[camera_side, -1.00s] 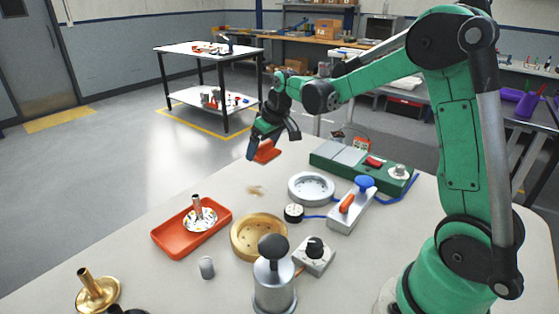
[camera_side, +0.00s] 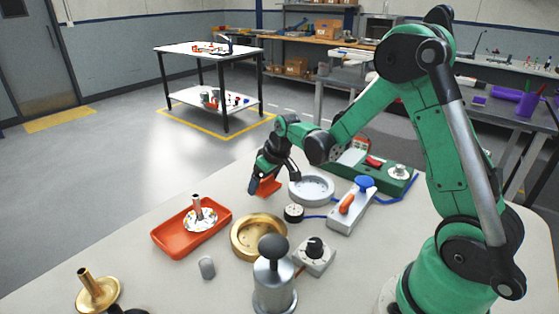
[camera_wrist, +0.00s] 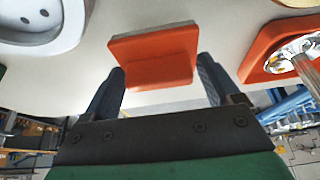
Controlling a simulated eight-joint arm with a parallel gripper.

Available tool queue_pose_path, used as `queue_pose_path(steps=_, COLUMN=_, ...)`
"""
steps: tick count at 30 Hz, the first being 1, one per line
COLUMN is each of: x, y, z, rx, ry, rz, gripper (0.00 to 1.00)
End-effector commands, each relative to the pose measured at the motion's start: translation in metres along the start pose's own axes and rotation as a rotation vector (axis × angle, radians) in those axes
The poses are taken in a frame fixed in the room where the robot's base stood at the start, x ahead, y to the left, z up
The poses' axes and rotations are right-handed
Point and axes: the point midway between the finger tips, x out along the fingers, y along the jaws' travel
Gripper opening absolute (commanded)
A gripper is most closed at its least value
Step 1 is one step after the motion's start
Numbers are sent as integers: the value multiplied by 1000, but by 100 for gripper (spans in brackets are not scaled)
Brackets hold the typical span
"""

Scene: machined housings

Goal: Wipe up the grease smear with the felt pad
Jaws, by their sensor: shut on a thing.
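The felt pad is an orange-red block (camera_side: 267,187), held low at the table top. In the wrist view the felt pad (camera_wrist: 155,58) sits between the two dark fingers, with a grey layer along its far edge. My gripper (camera_side: 264,178) is shut on the felt pad; its fingers also show in the wrist view (camera_wrist: 163,85). I cannot tell whether the pad touches the table. The grease smear does not show now; the pad and gripper cover the place where the brownish smear was seen earlier.
A white round housing (camera_side: 311,189) stands close right of the pad. A brass ring housing (camera_side: 258,236) is in front, and an orange tray (camera_side: 192,243) with a metal part is front left. The table (camera_side: 130,256) is bare left of the pad.

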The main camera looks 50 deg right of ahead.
Motion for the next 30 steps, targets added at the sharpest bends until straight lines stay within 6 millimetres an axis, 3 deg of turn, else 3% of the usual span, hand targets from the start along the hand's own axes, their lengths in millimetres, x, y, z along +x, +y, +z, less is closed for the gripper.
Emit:
queue_pose_path(steps=5, x=23, y=0, z=7, rx=0, ry=0, rz=0, gripper=42)
queue_pose_path(steps=6, x=21, y=0, z=1, rx=-1, ry=0, rz=0, gripper=34)
queue_pose_path(steps=30, x=49, y=-1, z=-60, rx=0, ry=0, rz=0, gripper=34)
